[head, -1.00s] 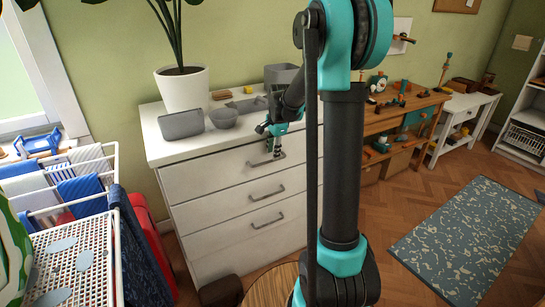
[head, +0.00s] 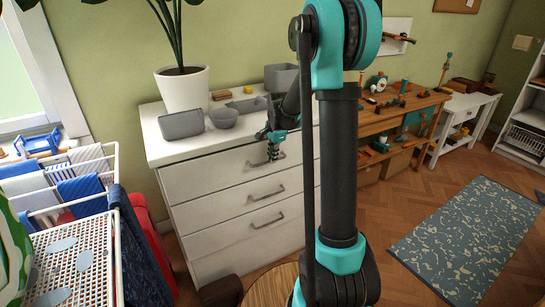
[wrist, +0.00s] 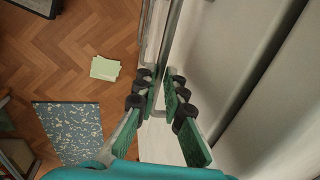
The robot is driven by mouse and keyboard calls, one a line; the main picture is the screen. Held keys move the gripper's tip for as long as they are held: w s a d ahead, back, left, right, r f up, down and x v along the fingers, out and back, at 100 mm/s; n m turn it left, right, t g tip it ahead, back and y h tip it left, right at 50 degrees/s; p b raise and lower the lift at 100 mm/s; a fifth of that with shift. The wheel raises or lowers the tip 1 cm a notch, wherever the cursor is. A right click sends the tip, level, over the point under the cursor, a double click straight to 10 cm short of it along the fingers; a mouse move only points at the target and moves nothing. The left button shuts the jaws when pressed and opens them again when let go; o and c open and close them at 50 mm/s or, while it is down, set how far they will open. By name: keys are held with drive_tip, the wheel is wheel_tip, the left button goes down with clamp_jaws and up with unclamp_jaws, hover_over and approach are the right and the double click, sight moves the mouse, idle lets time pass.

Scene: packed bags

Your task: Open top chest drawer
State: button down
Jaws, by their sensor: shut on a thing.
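The white chest (head: 240,250) stands against the green wall, with three drawers stacked in its front. The top drawer (head: 205,181) looks flush with the front in the head view. Its grey bar handle (wrist: 167,55) runs between my fingers in the wrist view. My gripper (head: 273,155) is at that handle, with its fingers shut on it. The fingertips (wrist: 161,84) show in the wrist view on both sides of the bar.
A drying rack (head: 70,235) with cloths is close on the left. A workbench (head: 405,118) is to the right.

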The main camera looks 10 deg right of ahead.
drive_tip(key=shift+s, duration=0.15)
drive_tip(key=s+d, duration=0.4)
drive_tip(key=s, duration=0.8)
drive_tip(key=s+d, duration=0.4)
drive_tip(key=s, duration=0.8)
drive_tip(key=shift+s, duration=0.35)
drive_tip(key=c, duration=1.6)
unclamp_jaws()
drive_tip(key=shift+r, duration=0.15)
wheel_tip(320, 180, up, 12)
drive_tip(key=s, duration=0.2)
drive_tip(key=shift+d+f, duration=0.25)
drive_tip(key=shift+d, duration=0.15)
